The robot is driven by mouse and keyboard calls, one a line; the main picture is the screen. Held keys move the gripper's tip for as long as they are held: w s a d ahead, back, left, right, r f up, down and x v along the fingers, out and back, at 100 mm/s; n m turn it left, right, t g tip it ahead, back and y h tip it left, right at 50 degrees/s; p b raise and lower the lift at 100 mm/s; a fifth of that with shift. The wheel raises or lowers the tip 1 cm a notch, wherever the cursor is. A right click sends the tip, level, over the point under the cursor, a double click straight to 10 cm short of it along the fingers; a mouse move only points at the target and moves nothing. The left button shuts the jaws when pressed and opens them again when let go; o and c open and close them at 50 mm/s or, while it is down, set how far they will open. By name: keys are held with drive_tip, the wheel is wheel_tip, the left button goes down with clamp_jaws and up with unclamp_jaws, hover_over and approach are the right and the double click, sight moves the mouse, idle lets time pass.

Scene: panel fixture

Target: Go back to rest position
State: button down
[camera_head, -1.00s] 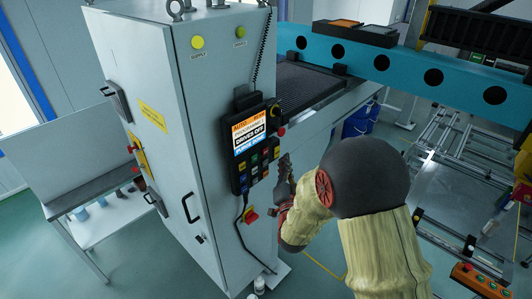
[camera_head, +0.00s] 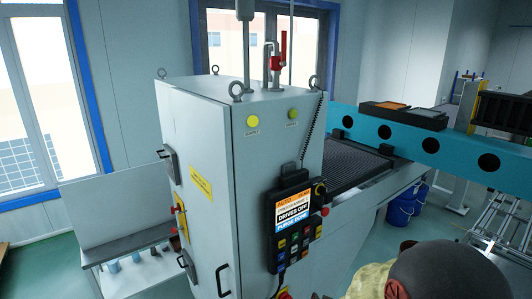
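The grey control cabinet (camera_head: 205,140) stands upright left of centre. A control pendant (camera_head: 293,228) with a lit screen and several buttons is on its right-hand face; the screen reads "DRIVES OFF". My arm, with a dark rounded joint and a pale cover, shows only at the bottom right edge, right of the pendant. My gripper is out of the picture, so whether it holds anything is hidden.
A teal beam (camera_head: 445,149) with round holes runs behind the cabinet to the right. Blue buckets (camera_head: 400,211) stand on the floor below it. A side bench (camera_head: 118,247) is at the left, by a window. A red-handled valve (camera_head: 282,50) rises above the cabinet.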

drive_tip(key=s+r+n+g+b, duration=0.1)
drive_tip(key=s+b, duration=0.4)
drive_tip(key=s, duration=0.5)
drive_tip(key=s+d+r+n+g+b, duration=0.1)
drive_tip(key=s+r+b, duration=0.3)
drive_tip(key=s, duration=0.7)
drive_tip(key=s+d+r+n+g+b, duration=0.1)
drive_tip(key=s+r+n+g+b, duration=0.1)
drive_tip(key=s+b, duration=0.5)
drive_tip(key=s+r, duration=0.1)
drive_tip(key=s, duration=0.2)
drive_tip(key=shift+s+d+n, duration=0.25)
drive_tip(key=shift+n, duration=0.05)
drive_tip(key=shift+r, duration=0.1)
